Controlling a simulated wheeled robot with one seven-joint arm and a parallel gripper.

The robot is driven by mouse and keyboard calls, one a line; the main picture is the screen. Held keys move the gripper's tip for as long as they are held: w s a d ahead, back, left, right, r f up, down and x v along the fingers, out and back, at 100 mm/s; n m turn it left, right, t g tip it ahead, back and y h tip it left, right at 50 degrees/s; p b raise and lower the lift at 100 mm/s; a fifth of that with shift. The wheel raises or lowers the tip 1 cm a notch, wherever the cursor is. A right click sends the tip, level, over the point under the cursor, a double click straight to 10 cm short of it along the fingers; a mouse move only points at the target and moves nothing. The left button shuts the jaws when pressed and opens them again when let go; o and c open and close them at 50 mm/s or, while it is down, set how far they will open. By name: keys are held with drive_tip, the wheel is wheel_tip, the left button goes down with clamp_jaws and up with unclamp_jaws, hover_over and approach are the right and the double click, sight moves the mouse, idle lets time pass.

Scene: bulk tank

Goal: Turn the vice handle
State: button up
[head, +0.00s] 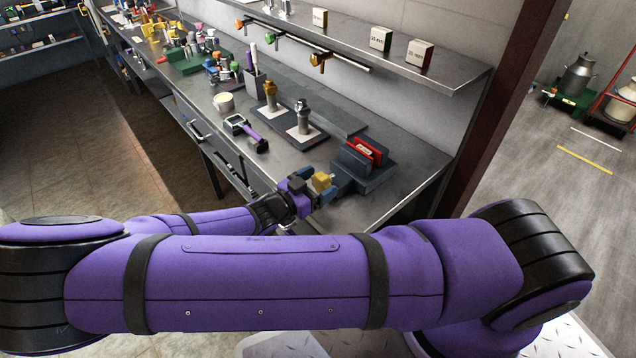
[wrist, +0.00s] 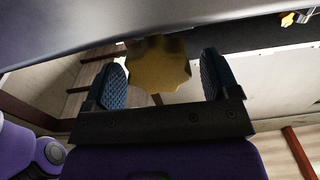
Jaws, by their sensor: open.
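The vice (head: 372,178) is dark blue-grey and sits at the near right end of the steel bench, with a red piece (head: 363,150) between its jaws. Its handle (head: 322,181) is a yellow lobed knob on the side facing my gripper. In the wrist view the knob (wrist: 157,65) lies between and slightly beyond my two blue ribbed fingertips. My gripper (wrist: 162,78) is open, with a visible gap to the knob on each side. In the head view my gripper (head: 318,188) is at the knob, which its fingers partly cover.
A shelf (head: 400,65) with small boxes overhangs the back. The bench's front edge runs beneath my gripper.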

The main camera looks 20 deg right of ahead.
drive_tip(key=shift+c, duration=0.2)
drive_tip(key=c, duration=0.9)
drive_tip(key=n, duration=0.5)
drive_tip(key=shift+w+n, duration=0.15)
drive_tip(key=shift+n, duration=0.25)
drive_tip(key=n, duration=0.5)
drive_tip(key=shift+w+f+n, duration=0.1)
drive_tip(key=shift+f+n, duration=0.1)
drive_tip(key=shift+n, duration=0.1)
drive_tip(key=n, duration=0.5)
drive_tip(key=shift+w+f, duration=0.1)
drive_tip(key=shift+f, duration=0.05)
drive_tip(key=n, duration=0.5)
drive_tip(key=shift+a+f+n, duration=0.1)
drive_tip(key=shift+f+n, duration=0.05)
drive_tip(key=shift+n, duration=0.15)
